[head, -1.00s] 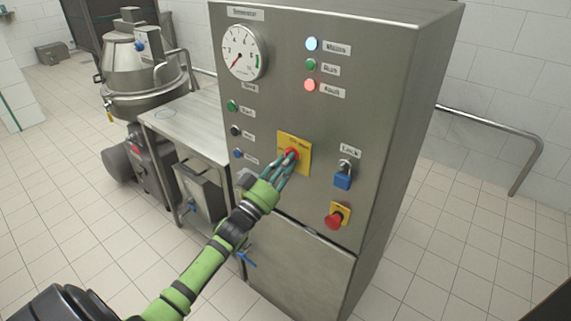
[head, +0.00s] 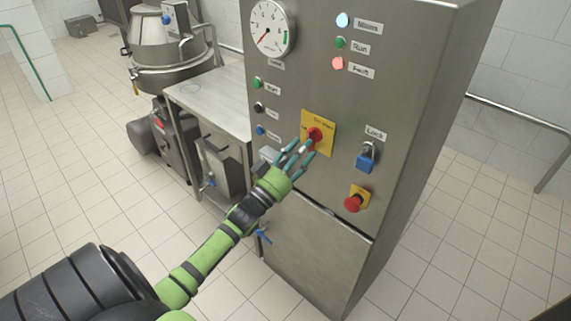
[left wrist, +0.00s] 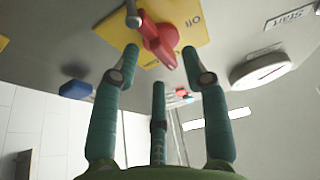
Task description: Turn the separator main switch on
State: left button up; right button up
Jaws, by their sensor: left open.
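The separator main switch is a red rotary handle (head: 315,135) on a yellow plate (head: 325,122) on the front of a steel control cabinet (head: 300,235). In the left wrist view the red handle (left wrist: 158,42) shows close up on its yellow plate (left wrist: 185,18), with "Off" lettering to its right. My left gripper (head: 297,150) is open, just in front of and to the lower left of the handle. In the left wrist view its teal fingers (left wrist: 160,65) spread on either side of the handle's end; contact cannot be told. My right gripper is not seen.
A blue padlock (head: 366,160) and a red emergency button (head: 355,201) sit right of the switch. Green (head: 258,83), black (head: 258,107) and blue (head: 260,130) buttons line the left. Lamps (head: 338,63) and a gauge (head: 272,28) are above. A steel table (head: 215,100) stands left of the cabinet.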

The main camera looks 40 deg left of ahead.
pick_arm(q)
jog(key=v, duration=0.9)
